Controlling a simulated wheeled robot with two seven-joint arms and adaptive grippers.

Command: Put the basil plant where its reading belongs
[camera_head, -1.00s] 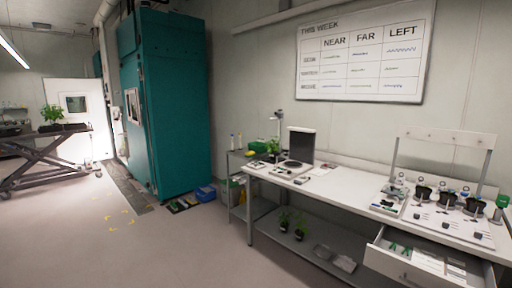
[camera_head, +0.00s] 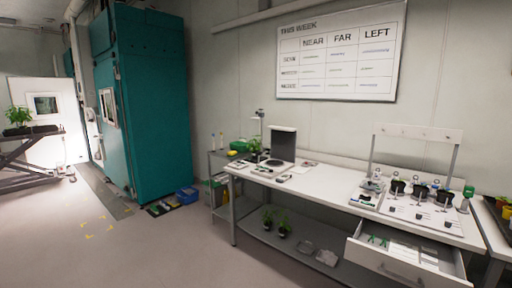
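Neither of my grippers is in the head view. Which plant is the basil I cannot tell. A green leafy plant (camera_head: 256,144) is at the left end of the white bench (camera_head: 326,190), by a dark upright screen (camera_head: 283,144). Two small potted plants (camera_head: 283,229) stand on the bench's lower shelf. Another leafy plant (camera_head: 18,116) stands on a cart (camera_head: 44,134) at the far left. A wall board (camera_head: 341,52) headed THIS WEEK has columns NEAR, FAR and LEFT; its row labels and entries are too small to read.
An open drawer (camera_head: 405,262) juts from the bench's right front. The floor (camera_head: 130,255) in front is clear.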

